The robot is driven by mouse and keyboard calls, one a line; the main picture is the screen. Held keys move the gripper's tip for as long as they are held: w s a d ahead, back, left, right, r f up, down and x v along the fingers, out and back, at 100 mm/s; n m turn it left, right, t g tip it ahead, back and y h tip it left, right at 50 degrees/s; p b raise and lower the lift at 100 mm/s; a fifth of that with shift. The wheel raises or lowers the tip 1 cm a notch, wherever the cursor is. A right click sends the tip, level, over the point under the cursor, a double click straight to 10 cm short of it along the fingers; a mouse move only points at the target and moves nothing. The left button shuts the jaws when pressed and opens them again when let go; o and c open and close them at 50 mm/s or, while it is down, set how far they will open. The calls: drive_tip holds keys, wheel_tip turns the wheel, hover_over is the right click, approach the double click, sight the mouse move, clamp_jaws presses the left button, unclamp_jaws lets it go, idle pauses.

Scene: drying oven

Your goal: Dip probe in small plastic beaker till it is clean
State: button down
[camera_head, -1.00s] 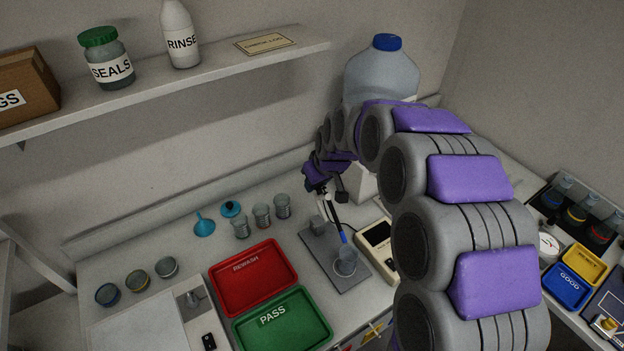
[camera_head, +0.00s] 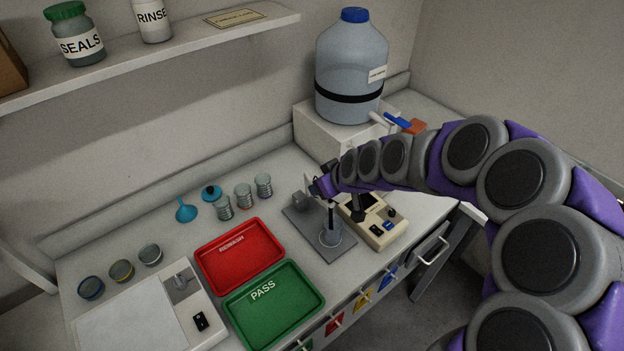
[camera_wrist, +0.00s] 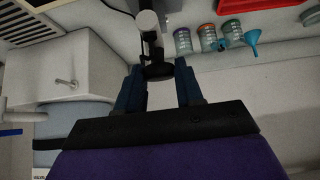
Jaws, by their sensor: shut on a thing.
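My gripper (camera_head: 340,194) is over the grey stand plate (camera_head: 343,254) and is shut on the dark, slim probe (camera_head: 331,214). The probe hangs roughly upright below the jaws. In the wrist view, a black part of it sits between the two fingers (camera_wrist: 158,78). The small clear plastic beaker (camera_head: 331,237) stands on the plate directly under the probe. The probe's lower end lines up with the beaker's mouth; I cannot tell how deep it is. The tip's colour and cleanness are not clear.
A beige meter (camera_head: 374,222) stands just right of the plate. Red REWASH (camera_head: 240,256) and green PASS (camera_head: 274,304) trays lie to the left. Several small jars and a blue funnel (camera_head: 186,210) are behind them. A large water jug (camera_head: 350,75) stands at the back.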

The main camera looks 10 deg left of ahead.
sight(331, 200)
drive_tip(key=shift+s+d+f, duration=0.75)
drive_tip(key=shift+s+f, duration=0.15)
drive_tip(key=shift+f, duration=0.15)
drive_tip(key=shift+s+d+f, duration=0.1)
drive_tip(key=shift+d+f, duration=0.05)
drive_tip(key=shift+d, duration=0.05)
drive_tip(key=c, duration=1.1)
unclamp_jaws()
drive_tip(key=shift+d, duration=0.1)
drive_tip(key=o, duration=0.3)
drive_tip(key=shift+d+r, duration=0.2)
drive_tip(key=shift+d, duration=0.05)
drive_tip(key=shift+o, duration=0.2)
drive_tip(key=shift+a+r, duration=0.1)
drive_tip(key=shift+a, duration=0.05)
